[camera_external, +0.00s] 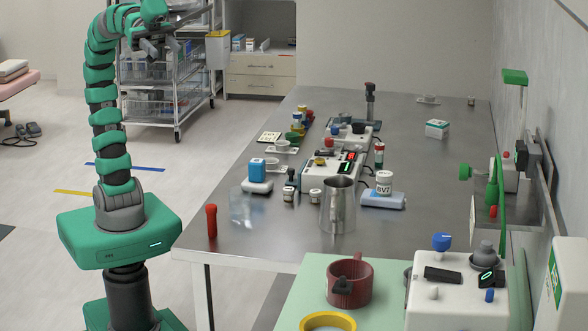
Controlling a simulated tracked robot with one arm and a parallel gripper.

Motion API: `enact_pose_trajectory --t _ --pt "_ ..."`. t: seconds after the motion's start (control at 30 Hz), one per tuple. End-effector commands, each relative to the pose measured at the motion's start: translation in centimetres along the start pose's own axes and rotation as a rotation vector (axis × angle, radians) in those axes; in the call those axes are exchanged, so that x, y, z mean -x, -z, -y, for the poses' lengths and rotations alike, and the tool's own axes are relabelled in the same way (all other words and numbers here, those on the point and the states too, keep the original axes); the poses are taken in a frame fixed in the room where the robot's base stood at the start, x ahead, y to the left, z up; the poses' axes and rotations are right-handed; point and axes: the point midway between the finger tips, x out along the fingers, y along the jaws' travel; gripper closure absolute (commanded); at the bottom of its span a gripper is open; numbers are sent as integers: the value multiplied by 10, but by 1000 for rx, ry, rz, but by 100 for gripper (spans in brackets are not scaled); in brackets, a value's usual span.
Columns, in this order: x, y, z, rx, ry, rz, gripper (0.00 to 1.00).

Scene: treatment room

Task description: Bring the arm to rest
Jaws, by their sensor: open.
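My arm stands upright at the left, a green and dark grey column of links rising from my green base. It bends over at the top of the picture. My gripper (156,47) hangs at the upper left, in front of the wire shelf rack, with its jaws open. I see nothing held in it. It is well above the floor and apart from the metal table (240,215). The upper edge of the picture crops the top of the arm.
The table holds a metal pitcher (338,204), a white device with red displays (330,172) and several small items. A red-handled tool (211,220) stands at its left edge. A wire rack (165,85) stands behind my arm. Floor left of the table is mostly clear.

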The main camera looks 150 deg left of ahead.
Motion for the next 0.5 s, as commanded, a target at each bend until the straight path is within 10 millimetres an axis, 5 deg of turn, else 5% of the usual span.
enact_pose_trajectory --t 0.5 --pt "20 87 0 1 0 0 55"
